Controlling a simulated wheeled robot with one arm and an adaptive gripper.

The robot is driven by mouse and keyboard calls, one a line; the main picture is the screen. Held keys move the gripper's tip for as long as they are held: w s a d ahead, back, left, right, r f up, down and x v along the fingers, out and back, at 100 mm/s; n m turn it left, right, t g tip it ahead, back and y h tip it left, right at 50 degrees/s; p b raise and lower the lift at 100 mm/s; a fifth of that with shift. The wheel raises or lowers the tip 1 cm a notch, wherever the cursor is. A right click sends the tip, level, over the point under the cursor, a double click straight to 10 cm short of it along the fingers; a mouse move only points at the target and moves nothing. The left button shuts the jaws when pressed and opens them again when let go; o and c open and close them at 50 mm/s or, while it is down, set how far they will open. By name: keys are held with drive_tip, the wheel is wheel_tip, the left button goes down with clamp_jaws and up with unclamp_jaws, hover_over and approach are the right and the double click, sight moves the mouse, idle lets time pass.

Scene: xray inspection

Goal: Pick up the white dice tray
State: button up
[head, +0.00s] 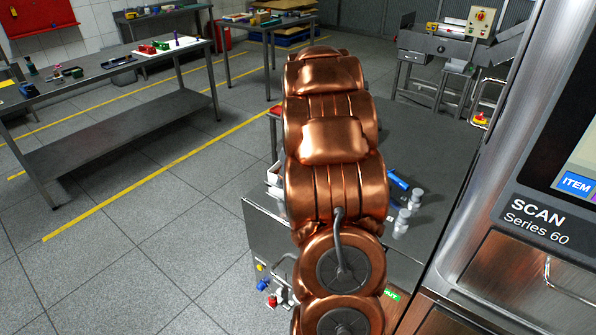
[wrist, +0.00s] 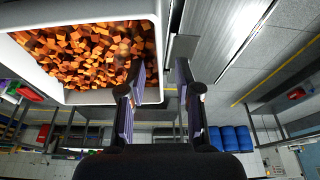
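The white dice tray (wrist: 100,97) fills the upper left of the wrist view, full of small orange cubes (wrist: 85,55). My gripper (wrist: 160,75) is open, with its two dark fingers apart. The tray's right-hand wall and near corner show in the gap between the fingers, and the left finger overlaps the tray in the picture. I cannot tell whether either finger touches it. In the head view my copper arm hides my gripper and most of what lies behind it. A white edge (head: 273,174) shows just left of my arm, possibly the tray.
A grey metal table (head: 420,150) lies under and beyond my arm. A blue item (head: 398,181) and small pale cylinders (head: 403,216) stand on it to the right. The scanner cabinet (head: 520,190) closes off the right. Open floor (head: 170,215) lies to the left.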

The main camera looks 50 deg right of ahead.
clamp_jaws()
drive_tip(key=shift+r, duration=0.15)
idle(0.5)
